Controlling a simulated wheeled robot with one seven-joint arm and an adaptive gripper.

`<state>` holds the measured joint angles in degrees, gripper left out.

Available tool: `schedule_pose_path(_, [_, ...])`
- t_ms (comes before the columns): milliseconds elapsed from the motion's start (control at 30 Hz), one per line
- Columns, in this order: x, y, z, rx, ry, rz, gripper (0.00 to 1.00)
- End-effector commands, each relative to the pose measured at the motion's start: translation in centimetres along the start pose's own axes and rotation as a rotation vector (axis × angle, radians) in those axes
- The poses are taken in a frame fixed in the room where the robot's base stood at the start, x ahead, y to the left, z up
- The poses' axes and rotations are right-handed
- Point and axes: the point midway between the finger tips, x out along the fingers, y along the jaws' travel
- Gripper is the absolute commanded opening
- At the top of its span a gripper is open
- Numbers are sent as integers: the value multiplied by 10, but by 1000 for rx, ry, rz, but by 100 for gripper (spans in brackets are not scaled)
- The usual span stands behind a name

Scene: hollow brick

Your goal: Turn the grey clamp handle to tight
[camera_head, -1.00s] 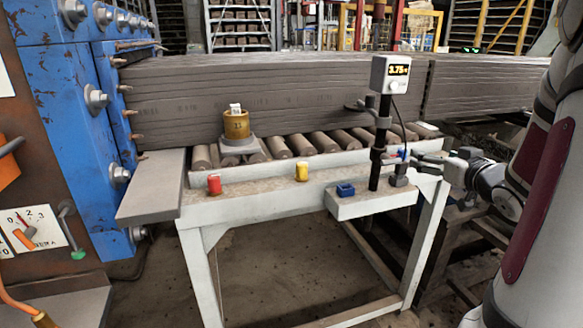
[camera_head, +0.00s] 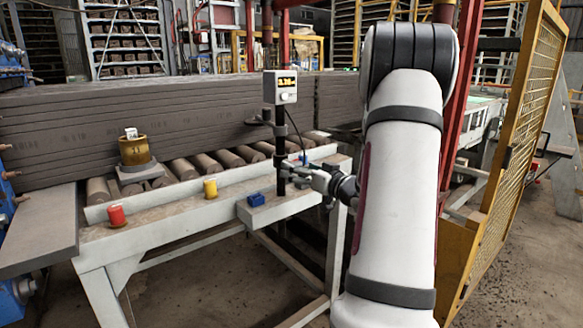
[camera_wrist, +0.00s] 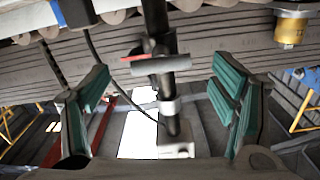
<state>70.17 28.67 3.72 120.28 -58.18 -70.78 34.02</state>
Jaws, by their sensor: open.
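The grey clamp handle (camera_wrist: 161,66) shows in the wrist view as a short bar across the black post (camera_wrist: 155,25), with a red mark (camera_wrist: 132,57) close beside it. My gripper (camera_wrist: 162,72) is open, one green-padded finger at each side of the post and handle, with clear gaps to both. In the head view my gripper (camera_head: 314,173) is just right of the black post (camera_head: 280,135), at clamp height. The handle is too small there to make out clearly, and its turn position is unclear. The display box (camera_head: 280,87) tops the post.
A brass cylinder (camera_head: 134,151) stands behind, near the rollers (camera_head: 207,164). A yellow mesh fence (camera_head: 510,150) is at right.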

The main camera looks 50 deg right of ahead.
Motion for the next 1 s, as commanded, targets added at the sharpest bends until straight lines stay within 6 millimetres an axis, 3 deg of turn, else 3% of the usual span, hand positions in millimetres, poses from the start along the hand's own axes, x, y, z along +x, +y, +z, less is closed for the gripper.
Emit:
schedule_pose_path(233, [32, 0, 0, 0, -1, -1, 79])
schedule_pose_path(633, [38, 0, 0, 0, 0, 0, 79])
schedule_pose_path(833, [38, 0, 0, 0, 0, 0, 36])
schedule_pose_path(1000, [38, 0, 0, -2, 0, 2, 33])
